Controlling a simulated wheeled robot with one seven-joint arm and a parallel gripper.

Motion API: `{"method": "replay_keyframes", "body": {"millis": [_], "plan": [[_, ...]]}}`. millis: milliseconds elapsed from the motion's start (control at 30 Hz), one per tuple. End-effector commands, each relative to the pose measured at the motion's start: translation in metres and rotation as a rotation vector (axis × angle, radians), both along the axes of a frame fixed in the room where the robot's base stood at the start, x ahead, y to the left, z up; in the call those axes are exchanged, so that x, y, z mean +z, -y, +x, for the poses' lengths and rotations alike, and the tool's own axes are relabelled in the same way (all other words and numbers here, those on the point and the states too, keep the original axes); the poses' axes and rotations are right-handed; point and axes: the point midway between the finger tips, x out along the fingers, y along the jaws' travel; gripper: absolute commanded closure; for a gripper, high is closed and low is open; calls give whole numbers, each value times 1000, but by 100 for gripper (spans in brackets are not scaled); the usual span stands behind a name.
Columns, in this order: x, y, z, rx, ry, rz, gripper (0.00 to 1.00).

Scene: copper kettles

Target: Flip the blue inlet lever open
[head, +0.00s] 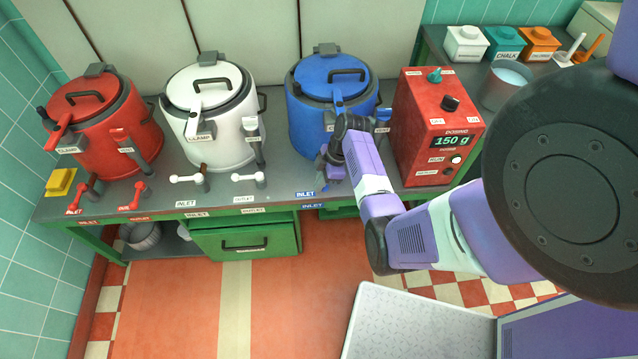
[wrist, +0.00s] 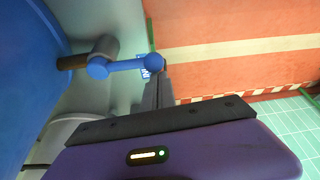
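The blue kettle (head: 308,119) stands on the grey bench, third from the left. Its blue inlet lever (wrist: 126,65) runs from a grey valve body with a brown pipe end (wrist: 72,62) to a round knob in the wrist view. In the head view, my gripper (head: 330,172) is low in front of the kettle and hides most of the lever. In the wrist view, my gripper's fingers (wrist: 162,78) are together, with the knob right at their tips. I cannot tell whether they touch it. A blue inlet label shows partly behind the knob.
White (head: 223,142) and red (head: 112,138) kettles with their own levers stand to the left. A red dosing box (head: 420,155) reading 150 g stands close to the right of my forearm. Open floor (head: 190,300) lies in front of the bench.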

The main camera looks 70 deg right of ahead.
Motion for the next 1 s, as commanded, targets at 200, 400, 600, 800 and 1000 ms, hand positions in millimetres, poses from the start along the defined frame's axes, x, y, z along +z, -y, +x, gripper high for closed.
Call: {"method": "replay_keyframes", "body": {"millis": [200,400,600,800,1000], "plan": [[0,0,0,-3,-4,-1,100],[5,-13,19,4,-2,0,100],[31,-15,25,-4,2,-4,100],[70,-8,14,-2,2,-4,100],[94,-4,6,-1,0,-1,100]]}}
